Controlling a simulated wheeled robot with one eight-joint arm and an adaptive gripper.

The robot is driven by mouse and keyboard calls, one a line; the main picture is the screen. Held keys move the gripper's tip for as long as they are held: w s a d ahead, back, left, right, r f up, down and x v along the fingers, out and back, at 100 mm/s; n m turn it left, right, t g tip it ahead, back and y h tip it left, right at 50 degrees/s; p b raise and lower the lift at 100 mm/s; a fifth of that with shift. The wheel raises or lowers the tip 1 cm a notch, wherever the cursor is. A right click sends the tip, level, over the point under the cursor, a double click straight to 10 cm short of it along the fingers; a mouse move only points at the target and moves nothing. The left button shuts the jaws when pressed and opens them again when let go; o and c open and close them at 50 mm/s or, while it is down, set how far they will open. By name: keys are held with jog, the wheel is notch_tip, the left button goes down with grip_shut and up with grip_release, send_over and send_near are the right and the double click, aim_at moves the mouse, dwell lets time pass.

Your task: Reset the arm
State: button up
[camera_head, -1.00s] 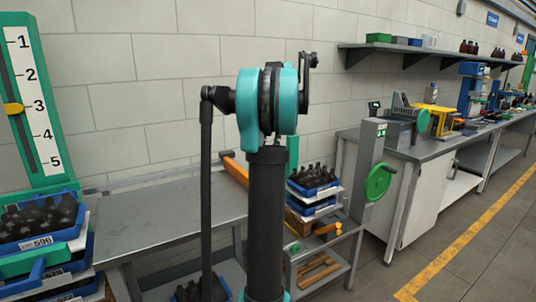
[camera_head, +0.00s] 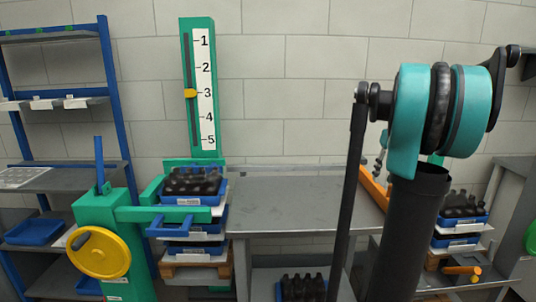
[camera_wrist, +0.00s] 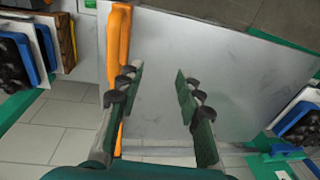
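My gripper (camera_wrist: 160,85) is open in the wrist view, its two fingers apart with nothing between them. Beneath it are a grey table top (camera_wrist: 225,75) and an orange bar (camera_wrist: 118,50) along the table's side; I cannot tell the height of the gap. My teal and black arm stands at the right of the head view and covers part of the grey table (camera_head: 295,205). The gripper cannot be made out clearly there.
Blue crates of dark bottles (camera_head: 192,182) are stacked left of the table beside a green scale post (camera_head: 187,60). A green stand with a yellow handwheel (camera_head: 99,253) is at front left. More bottle crates (camera_head: 460,208) stand at right. The table top looks clear.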

jog(key=s+a+f+t+h, duration=0.1)
jog(key=s+a+f, duration=0.2)
jog(key=a+f, duration=0.35)
jog(key=s+a+f, duration=0.4)
jog(key=a+f, duration=0.1)
jog(key=a, duration=0.2)
jog(key=s+a+f+t, duration=0.2)
jog(key=s+a+f, duration=0.7)
jog(key=s+f, duration=0.4)
jog(key=shift+s+a+f+t, duration=0.2)
jog(key=shift+s+f+t, duration=0.1)
jog(key=shift+s, duration=0.4)
